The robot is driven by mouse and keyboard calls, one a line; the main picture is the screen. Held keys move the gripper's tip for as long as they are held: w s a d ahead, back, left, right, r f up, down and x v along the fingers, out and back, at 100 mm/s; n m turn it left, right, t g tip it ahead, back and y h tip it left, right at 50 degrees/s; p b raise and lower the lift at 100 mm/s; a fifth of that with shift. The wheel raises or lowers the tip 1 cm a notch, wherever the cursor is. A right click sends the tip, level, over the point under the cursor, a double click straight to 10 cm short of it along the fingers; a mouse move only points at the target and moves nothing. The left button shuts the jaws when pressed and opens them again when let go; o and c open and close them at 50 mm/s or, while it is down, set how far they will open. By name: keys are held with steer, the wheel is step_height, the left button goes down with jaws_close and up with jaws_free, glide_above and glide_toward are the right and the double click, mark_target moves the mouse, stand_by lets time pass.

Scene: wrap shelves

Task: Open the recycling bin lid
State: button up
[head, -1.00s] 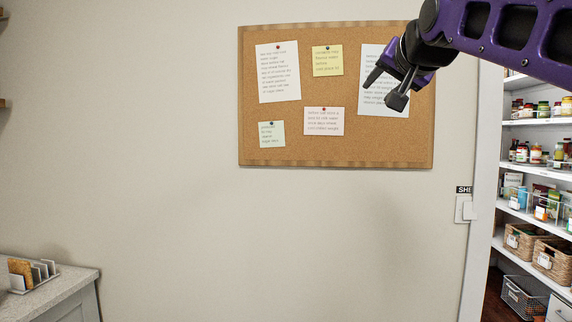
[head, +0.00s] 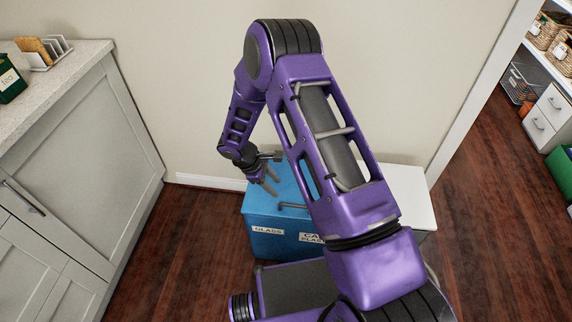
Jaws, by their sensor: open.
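A blue recycling bin (head: 266,232) stands on the floor against the wall, low in the middle of the head view. Labels on its front include one reading "GLASS" (head: 268,230) and another partly hidden by my arm. Its lid looks closed, with a dark bar handle (head: 292,206) near the front edge. My gripper (head: 273,186) is open and empty, with its fingers pointing down and right over the left part of the lid, a little behind the handle. I cannot tell whether the fingers touch the lid. My arm hides the bin's right part.
A white box-like surface (head: 415,190) stands right of the bin, partly hidden by my arm. Grey cabinets (head: 95,150) with a counter line the left side. Wood floor (head: 195,225) is clear between cabinets and bin. A doorway to pantry shelves opens at right.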

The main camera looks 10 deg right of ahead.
mark_target(296, 205)
steer(key=x, duration=0.5)
steer(key=b+x, duration=0.1)
steer(key=x, duration=0.4)
steer(key=w+b+x, duration=0.1)
steer(key=x, duration=0.5)
steer(key=shift+c, duration=0.2)
jaws_close()
stand_by(0.7)
